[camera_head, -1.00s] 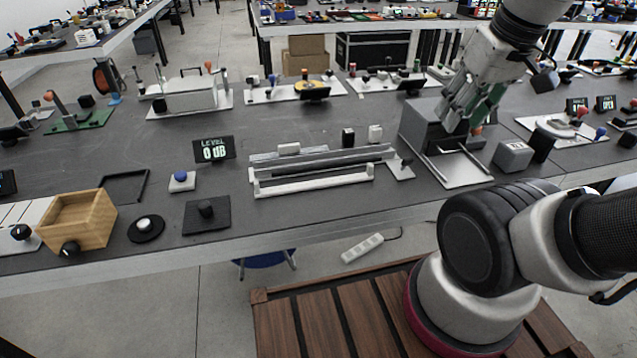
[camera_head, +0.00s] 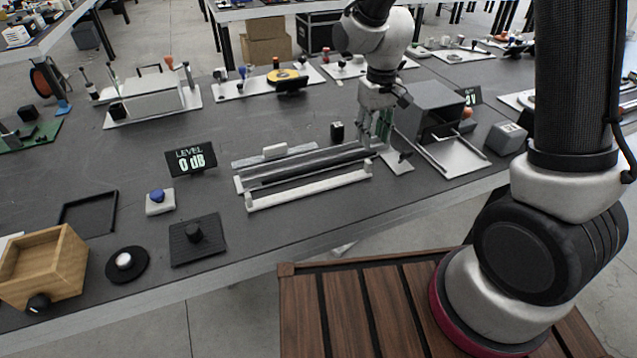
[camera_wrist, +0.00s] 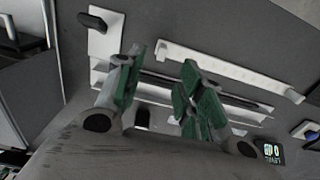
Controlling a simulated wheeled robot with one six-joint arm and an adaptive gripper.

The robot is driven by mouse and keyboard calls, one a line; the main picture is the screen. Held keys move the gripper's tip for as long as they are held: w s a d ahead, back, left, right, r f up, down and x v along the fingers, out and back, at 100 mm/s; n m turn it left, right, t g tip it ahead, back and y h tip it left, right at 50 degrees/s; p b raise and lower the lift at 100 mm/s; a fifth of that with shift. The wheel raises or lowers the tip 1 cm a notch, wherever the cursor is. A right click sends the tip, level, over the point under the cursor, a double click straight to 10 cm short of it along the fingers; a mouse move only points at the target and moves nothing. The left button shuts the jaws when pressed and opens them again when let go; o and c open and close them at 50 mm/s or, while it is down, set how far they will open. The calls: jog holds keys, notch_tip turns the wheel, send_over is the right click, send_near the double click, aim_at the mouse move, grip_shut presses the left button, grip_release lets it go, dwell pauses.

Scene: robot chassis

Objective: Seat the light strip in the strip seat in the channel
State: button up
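A long white strip with small raised ends, which looks like the light strip (camera_head: 310,190), lies on the table in front of the channel. It also shows in the wrist view (camera_wrist: 225,70). The grey channel (camera_head: 300,168) is long, with a dark groove along it; its right end is partly hidden by my gripper. My gripper (camera_head: 377,135) points down over the channel's right end, behind the strip. In the wrist view its green-padded fingers (camera_wrist: 158,88) stand apart with nothing between them, and they cover part of the channel.
A plate with a black lever (camera_head: 404,157) adjoins the channel's right end, and a grey box (camera_head: 435,108) stands right of it. A black block (camera_head: 337,131) and a white block (camera_head: 275,150) are behind the channel.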

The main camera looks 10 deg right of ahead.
aim_at(369, 161)
notch_tip(369, 161, down, 8)
jog(key=shift+s+a+r, duration=0.1)
jog(key=shift+r, duration=0.05)
dwell(0.3)
grip_shut()
